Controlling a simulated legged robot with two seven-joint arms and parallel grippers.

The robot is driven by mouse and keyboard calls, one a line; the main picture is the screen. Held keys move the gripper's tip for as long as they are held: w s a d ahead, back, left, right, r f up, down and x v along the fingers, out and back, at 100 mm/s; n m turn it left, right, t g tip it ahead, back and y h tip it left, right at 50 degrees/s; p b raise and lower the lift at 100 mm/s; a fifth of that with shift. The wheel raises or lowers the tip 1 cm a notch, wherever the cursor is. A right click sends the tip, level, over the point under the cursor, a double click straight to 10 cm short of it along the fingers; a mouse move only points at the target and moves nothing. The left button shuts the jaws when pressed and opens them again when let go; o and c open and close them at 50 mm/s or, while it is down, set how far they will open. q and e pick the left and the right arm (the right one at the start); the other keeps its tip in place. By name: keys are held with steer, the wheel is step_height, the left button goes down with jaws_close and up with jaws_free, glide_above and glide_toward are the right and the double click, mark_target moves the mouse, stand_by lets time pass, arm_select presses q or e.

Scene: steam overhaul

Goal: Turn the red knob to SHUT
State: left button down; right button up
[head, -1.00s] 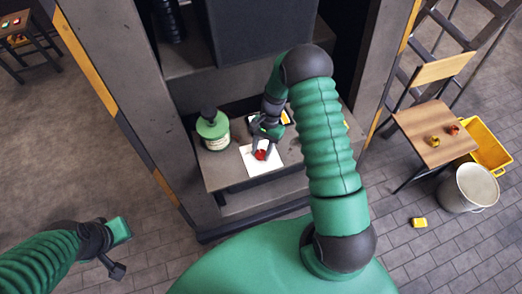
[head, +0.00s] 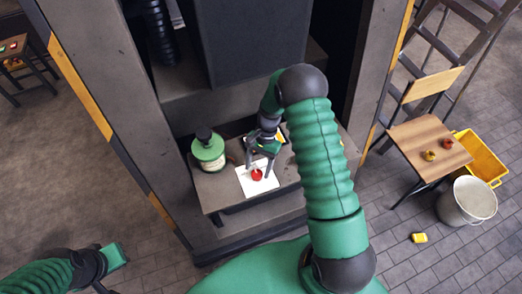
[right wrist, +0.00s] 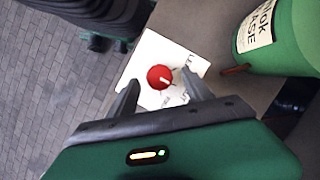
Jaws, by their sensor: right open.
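The red knob (head: 257,174) sits on a white plate (head: 265,185) on a grey shelf. In the right wrist view the red knob (right wrist: 160,77) is round with a pale pointer mark, and the white plate (right wrist: 150,55) carries dark lettering too small to read. My right gripper (head: 259,172) is open over the knob, with its fingers on either side of it. The right wrist view shows the same gripper's (right wrist: 160,90) two fingers spread apart, with the knob between and beyond them; contact cannot be made out. My left gripper (head: 112,270) is low at the left, away from the shelf; its jaws are unclear.
A green canister (head: 208,152) with a dark cap stands left of the plate. Dark cabinet posts flank the shelf. A chair (head: 425,140) with small red and yellow items, a yellow crate (head: 490,165) and a white bucket (head: 467,202) stand at right.

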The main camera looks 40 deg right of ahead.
steer(key=b+v, duration=0.1)
steer(key=v, duration=1.4)
steer(key=shift+d, duration=0.1)
